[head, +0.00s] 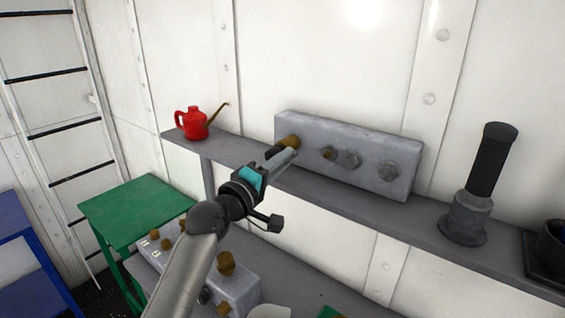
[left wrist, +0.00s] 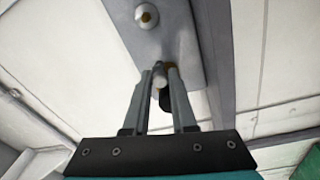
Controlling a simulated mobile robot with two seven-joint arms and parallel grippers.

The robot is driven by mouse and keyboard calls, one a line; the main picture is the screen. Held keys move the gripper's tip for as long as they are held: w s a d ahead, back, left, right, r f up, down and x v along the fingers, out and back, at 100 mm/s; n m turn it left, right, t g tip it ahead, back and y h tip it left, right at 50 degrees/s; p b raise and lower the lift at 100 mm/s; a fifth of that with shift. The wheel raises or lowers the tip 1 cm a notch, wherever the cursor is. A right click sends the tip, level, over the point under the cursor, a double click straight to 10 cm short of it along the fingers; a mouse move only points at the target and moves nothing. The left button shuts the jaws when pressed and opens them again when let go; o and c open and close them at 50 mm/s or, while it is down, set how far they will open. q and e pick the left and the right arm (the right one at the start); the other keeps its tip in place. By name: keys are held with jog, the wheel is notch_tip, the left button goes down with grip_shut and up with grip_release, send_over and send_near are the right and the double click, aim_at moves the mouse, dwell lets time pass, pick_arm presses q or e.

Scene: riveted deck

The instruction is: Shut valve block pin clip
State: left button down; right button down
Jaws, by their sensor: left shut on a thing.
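The grey valve block (head: 318,135) sits on a grey wall shelf, with a brass knob (head: 289,142) at its left end and several hex and brass fittings along its face. My left gripper (head: 292,154) is at that left end, just below the brass knob. In the left wrist view, its two fingers (left wrist: 160,72) are closed in on a small part against the block (left wrist: 122,18), which I take to be the pin clip. The fingers hide most of it, so I cannot tell its position. My right gripper is not in view.
The grey shelf (head: 415,218) also holds a red oil can (head: 194,122) at left and a black-handled cylinder (head: 490,165) at right. Below stand a second block with brass knobs (head: 240,284) and a green table (head: 132,208). A ladder (head: 72,125) is at far left.

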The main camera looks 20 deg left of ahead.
pick_arm(q)
jog(key=shift+m, duration=1.2)
jog(key=c, duration=0.7)
grip_release()
jog(key=b+v, duration=0.2)
jog(key=v, duration=1.3)
jog(key=shift+s+a+f+b, duration=0.1)
jog(key=shift+a+b, duration=0.1)
jog(key=shift+b, duration=0.15)
